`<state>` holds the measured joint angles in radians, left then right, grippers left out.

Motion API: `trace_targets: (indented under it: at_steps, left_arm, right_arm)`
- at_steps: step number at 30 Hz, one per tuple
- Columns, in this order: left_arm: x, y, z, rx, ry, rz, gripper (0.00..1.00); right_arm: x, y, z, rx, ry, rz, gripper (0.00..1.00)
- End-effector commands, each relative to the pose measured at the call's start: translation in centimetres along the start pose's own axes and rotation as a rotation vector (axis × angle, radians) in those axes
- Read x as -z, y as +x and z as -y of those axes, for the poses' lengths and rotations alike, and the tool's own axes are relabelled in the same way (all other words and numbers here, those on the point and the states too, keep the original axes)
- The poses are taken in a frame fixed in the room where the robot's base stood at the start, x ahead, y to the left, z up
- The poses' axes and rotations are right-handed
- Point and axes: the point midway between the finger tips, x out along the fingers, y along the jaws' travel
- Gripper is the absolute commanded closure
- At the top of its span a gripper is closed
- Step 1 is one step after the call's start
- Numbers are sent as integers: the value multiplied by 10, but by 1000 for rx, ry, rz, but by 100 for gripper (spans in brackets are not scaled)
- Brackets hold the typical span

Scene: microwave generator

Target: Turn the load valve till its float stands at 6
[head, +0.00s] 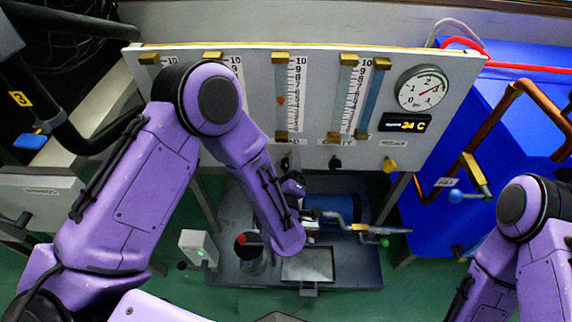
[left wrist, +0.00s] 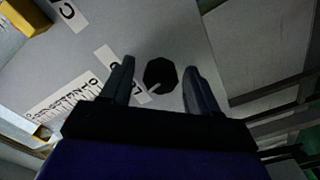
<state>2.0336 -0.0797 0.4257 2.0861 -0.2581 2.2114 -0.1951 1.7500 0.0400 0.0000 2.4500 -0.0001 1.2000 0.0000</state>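A pale panel (head: 262,132) carries flow tubes with printed scales and a row of small knobs below. A small orange float (head: 281,100) stands near mid-scale in one tube; its exact reading is too small to tell. My left gripper (head: 289,176) is just below a dark knob (head: 285,163) under that tube. In the left wrist view, the fingers of my left gripper (left wrist: 158,68) are open on either side of a black faceted knob (left wrist: 160,73) with a pale pointer. I cannot tell whether they touch it. The knob labels are unreadable. My right gripper is out of view.
Another dark knob (head: 335,163) and a yellow knob (head: 390,165) are to the right. A round dial (head: 422,88) and a temperature display (head: 405,123) are on the panel's right. A blue cabinet (head: 430,225) is at right.

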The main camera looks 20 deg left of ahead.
Motion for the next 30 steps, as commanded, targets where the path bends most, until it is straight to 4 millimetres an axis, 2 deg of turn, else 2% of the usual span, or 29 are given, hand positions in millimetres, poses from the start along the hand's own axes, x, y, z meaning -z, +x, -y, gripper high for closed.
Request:
trace_targets:
  at_steps: [5,8,15,21,30]
  left_arm:
    - [-1,-2,0,-1,1,3,39]
    - [-2,-13,-1,-3,2,8,39]
    - [-2,-70,-1,-4,3,8,39]
    - [0,-101,0,-2,1,3,39]
    - [0,-106,0,1,0,0,39]
  right_arm:
    - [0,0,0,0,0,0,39]
    - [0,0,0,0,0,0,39]
    - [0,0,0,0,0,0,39]
    - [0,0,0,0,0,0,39]
    - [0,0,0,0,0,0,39]
